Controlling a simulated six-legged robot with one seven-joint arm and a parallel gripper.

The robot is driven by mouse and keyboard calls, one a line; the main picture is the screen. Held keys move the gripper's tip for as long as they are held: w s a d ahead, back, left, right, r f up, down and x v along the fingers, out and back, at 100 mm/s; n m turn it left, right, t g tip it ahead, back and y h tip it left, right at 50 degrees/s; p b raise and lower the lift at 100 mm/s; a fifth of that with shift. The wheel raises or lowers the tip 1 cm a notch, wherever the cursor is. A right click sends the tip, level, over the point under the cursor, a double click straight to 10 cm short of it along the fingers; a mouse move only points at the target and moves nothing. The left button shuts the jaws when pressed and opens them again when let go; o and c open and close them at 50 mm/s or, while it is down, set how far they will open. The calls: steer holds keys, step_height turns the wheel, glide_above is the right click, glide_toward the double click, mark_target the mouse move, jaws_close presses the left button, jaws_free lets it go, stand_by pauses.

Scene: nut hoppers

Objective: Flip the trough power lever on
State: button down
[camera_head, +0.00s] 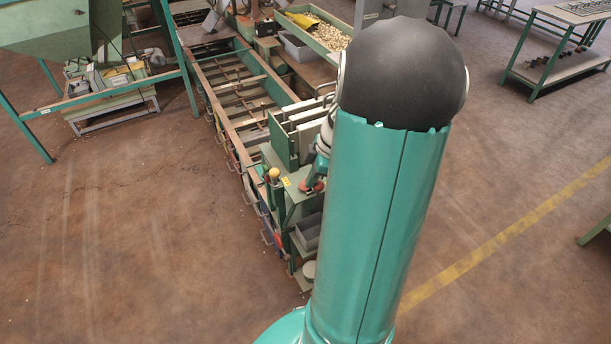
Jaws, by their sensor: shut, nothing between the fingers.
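A lever with a pale yellow ball knob (274,173) stands at the near end of the long green trough frame (236,92). A small yellow label (286,182) is on the green panel just right of it. My gripper (311,187) shows small and dark with a reddish part, low over the panel to the right of the knob. It is shut and empty, and a gap separates it from the lever. My own teal arm covers what lies to the right of it. The lever's lower part is too small to make out clearly.
Upright pale panels (302,125) stand right behind the lever area. A tray of nuts (325,36) is at the back. A grey bin (309,231) sits on a shelf below. A green hopper (60,28) stands at back left. The brown floor to the left is clear.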

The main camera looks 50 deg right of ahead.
steer(key=shift+s+d+n, duration=0.4)
steer(key=shift+s+n, duration=0.1)
steer(key=shift+n, duration=0.5)
steer(key=shift+s+d, duration=0.25)
steer(key=shift+d, duration=0.05)
